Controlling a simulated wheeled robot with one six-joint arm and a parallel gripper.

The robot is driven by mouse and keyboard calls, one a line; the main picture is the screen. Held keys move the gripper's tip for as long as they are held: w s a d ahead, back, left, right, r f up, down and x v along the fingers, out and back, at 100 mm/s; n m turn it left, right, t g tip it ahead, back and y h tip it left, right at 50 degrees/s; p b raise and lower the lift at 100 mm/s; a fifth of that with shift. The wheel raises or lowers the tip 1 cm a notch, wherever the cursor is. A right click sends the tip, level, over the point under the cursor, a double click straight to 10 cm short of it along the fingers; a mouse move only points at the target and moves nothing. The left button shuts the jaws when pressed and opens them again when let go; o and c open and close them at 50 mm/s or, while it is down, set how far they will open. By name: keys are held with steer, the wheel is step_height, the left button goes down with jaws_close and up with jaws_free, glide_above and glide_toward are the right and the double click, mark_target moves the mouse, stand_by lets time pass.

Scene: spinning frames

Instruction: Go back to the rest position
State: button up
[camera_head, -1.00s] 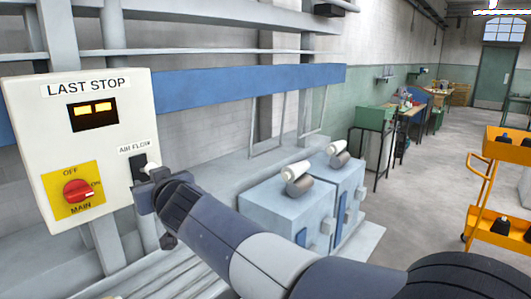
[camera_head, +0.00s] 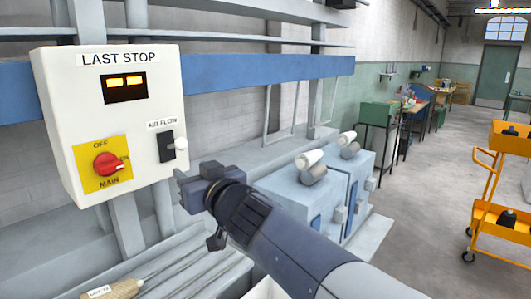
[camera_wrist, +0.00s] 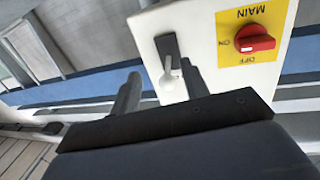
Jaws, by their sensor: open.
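My gripper (camera_head: 190,192) is open and empty, just right of and below the white control box (camera_head: 55,120) in the head view. In the wrist view my gripper (camera_wrist: 160,88) shows its two dark fingers apart, with the air flow lever (camera_wrist: 172,78) seen between and beyond them. The lever's white knob (camera_head: 181,144) stands clear of my fingers in the head view. The red main switch (camera_head: 107,164) sits on a yellow plate, its handle pointing towards ON. The box carries the label LAST STOP and a lit display (camera_head: 125,87).
A grey machine frame with a blue beam (camera_head: 230,74) runs behind. Grey cabinets (camera_head: 300,195) with white bobbins stand right of my arm. An orange trolley (camera_head: 497,215) is at the far right. A labelled wooden-coloured spindle (camera_head: 120,290) lies at lower left. Open floor lies beyond the cabinets.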

steer(key=shift+v, duration=1.4)
steer(key=shift+w+d, duration=0.1)
steer(key=shift+d, duration=0.05)
